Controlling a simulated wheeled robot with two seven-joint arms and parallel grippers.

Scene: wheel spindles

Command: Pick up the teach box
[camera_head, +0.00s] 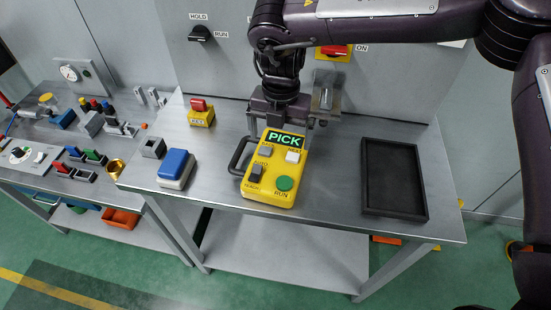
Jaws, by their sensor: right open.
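The teach box (270,182) is a yellow box with a lit "PICK" display, a green round button, a black switch, small grey and white keys, and a dark handle on its left side. It lies on the grey metal table (330,204). My right gripper (280,125) is open and points down at the far end of the box, over the display. Its fingers are partly hidden, and I cannot tell whether they touch the box. My left gripper is not in view.
A black tray (393,213) lies right of the box. A blue-and-white block (175,168), a grey socket (153,148) and a yellow box with a red switch (201,113) stand to the left. A panel (385,80) rises behind. A cluttered bench (45,150) is at far left.

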